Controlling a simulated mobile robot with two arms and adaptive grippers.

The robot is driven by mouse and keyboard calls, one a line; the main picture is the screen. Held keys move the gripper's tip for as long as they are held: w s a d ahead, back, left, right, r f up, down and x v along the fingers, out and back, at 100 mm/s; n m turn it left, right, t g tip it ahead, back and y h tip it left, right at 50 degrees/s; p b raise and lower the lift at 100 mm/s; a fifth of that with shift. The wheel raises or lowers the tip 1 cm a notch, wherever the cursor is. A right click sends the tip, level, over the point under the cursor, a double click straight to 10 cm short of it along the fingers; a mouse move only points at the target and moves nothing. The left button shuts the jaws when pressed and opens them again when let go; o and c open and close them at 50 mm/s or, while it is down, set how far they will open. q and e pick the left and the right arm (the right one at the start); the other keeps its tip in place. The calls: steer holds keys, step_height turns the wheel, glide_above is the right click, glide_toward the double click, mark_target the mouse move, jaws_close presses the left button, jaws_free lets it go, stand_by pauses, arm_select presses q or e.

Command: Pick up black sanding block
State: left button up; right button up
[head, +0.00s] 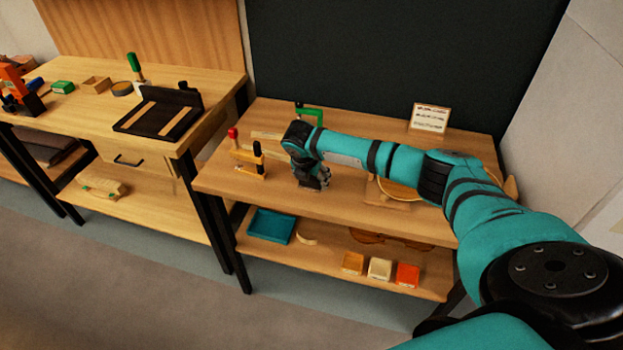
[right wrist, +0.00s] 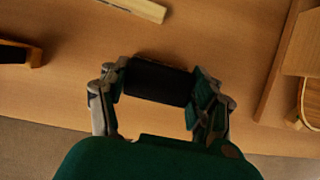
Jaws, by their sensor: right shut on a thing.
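The black sanding block (right wrist: 158,82) shows in the right wrist view as a dark rectangular block between the fingers of my right gripper (right wrist: 155,92). The fingers press on its left and right ends, so the gripper is shut on it. Whether the block touches the bench top or hangs above it I cannot tell. In the head view my right gripper (head: 314,182) points down over the right bench (head: 225,185), near its front edge, and the block is hidden there. My left gripper is not in view.
A clamp with a red handle (head: 247,153) stands to the left of the gripper. A green clamp (head: 309,113) and a small card (head: 429,118) are behind. A wooden board (head: 385,200) lies to the right. A lower shelf holds a teal tray (head: 270,226) and small boxes.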

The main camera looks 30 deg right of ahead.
steer(key=shift+r, duration=0.65)
step_height(320, 180, up, 2)
steer(key=shift+s+r+b, duration=0.1)
steer(key=shift+b, duration=0.2)
steer(key=s+a, duration=0.3)
steer(key=s, duration=0.4)
steer(key=s+a+r, duration=0.1)
steer(key=s+a, duration=0.2)
steer(key=s, duration=0.4)
steer(key=shift+s+a+r+b, duration=0.2)
steer(key=shift+a+b, duration=0.1)
steer(key=shift+b, duration=0.15)
